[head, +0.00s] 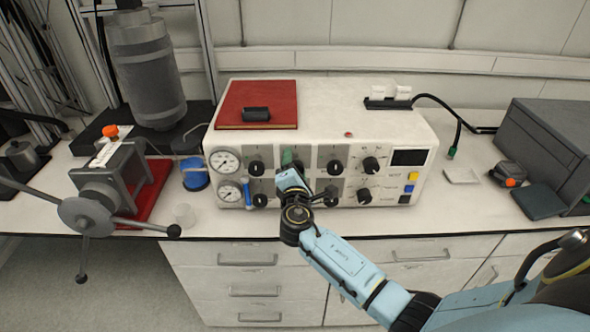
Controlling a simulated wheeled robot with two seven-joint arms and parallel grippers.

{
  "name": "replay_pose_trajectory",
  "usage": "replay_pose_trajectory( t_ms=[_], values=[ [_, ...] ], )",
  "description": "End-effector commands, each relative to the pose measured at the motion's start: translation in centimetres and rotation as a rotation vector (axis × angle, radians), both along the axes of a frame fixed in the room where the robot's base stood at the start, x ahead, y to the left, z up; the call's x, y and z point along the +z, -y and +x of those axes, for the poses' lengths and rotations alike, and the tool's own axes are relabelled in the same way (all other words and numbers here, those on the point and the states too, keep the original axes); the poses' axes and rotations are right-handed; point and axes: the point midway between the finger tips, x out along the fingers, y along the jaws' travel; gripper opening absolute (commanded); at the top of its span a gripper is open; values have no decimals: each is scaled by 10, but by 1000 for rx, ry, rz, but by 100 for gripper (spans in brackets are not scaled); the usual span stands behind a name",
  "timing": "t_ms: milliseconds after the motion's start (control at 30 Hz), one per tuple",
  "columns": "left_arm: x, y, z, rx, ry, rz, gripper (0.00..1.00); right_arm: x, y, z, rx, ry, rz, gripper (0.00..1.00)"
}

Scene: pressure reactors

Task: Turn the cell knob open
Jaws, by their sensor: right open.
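A white control box (408,132) stands on the bench with several black knobs on its front panel. I cannot read which one is labelled as the cell knob. Black knobs show at the upper left (255,168), at the upper right of centre (334,167) and further right (370,165). My right gripper (288,162) is open at the middle of the panel, by a small green part. Its wrist and body hide the panel's lower middle. Whether the fingers touch a knob cannot be told. My left gripper is not in view.
Two gauges (225,162) sit at the panel's left end. A red book (257,98) with a small black object (255,114) lies on top of the box. A clamp with a spoked handwheel (86,214) stands left. A dark grey box (556,140) stands right.

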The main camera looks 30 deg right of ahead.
Motion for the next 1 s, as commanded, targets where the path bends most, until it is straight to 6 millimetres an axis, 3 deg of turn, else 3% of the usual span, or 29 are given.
replay_pose_trajectory(
  t_ms=[167, 633, 800, 1000],
  values=[
    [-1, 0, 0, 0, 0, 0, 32, -1, -8, -12, 0, 0, 2, 61],
    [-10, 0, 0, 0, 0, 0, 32, -2, -58, -96, 0, -3, 3, 61],
    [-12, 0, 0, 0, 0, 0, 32, -1, -68, -110, 0, -1, 2, 61],
    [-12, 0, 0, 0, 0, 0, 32, 0, -70, -115, 0, -1, 0, 61]
  ],
)
